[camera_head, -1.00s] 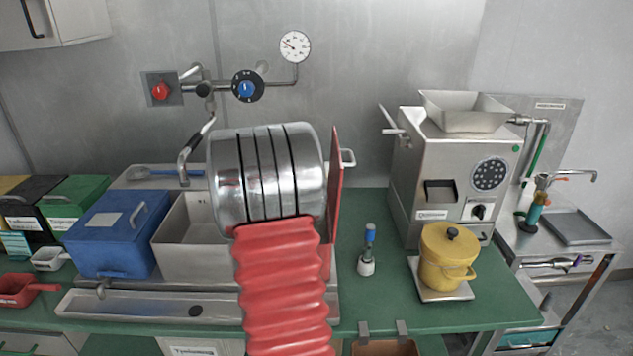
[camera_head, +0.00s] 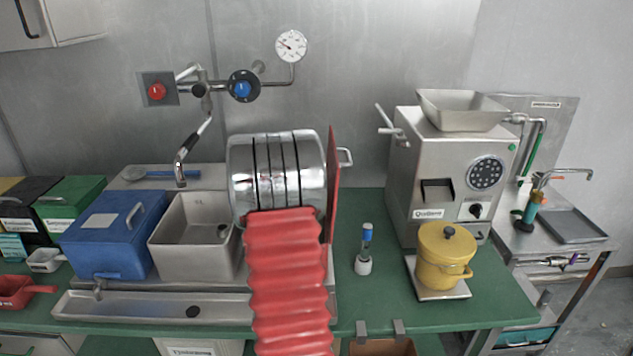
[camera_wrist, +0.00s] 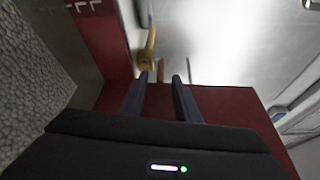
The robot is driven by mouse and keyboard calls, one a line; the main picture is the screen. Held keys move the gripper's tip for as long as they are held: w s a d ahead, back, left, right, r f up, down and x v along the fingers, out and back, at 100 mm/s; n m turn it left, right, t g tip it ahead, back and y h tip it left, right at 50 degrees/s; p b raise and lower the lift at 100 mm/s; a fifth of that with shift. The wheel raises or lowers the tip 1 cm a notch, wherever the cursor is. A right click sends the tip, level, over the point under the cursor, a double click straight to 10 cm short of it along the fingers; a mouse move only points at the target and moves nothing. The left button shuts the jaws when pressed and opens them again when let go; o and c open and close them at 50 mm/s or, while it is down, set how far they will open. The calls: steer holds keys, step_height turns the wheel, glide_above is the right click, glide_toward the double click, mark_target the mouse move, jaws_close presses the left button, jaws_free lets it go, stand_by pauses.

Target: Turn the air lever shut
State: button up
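In the wrist view, my gripper (camera_wrist: 160,78) is open, with its two dark fingers apart. A yellow lever-like piece (camera_wrist: 149,48) stands just beyond and left of the fingertips. A small orange-brown piece (camera_wrist: 161,72) shows in the gap between the tips; I cannot tell whether they touch it. I cannot tell for sure whether the yellow piece is the air lever. In the head view, my gripper is not visible, hidden by my arm. The wall pipework there carries a red knob (camera_head: 157,91), a blue-centred dial (camera_head: 242,88) and a round gauge (camera_head: 291,46).
A swivel spout (camera_head: 185,155) hangs over a grey basin (camera_head: 197,230) beside a blue box (camera_head: 112,235). The grinder (camera_head: 432,175) stands right, with a yellow pot (camera_head: 444,262) before it.

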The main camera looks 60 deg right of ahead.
steer(key=shift+w+d+f, duration=0.1)
steer(key=shift+d, duration=1.35)
jaws_close()
steer(key=shift+f, duration=0.1)
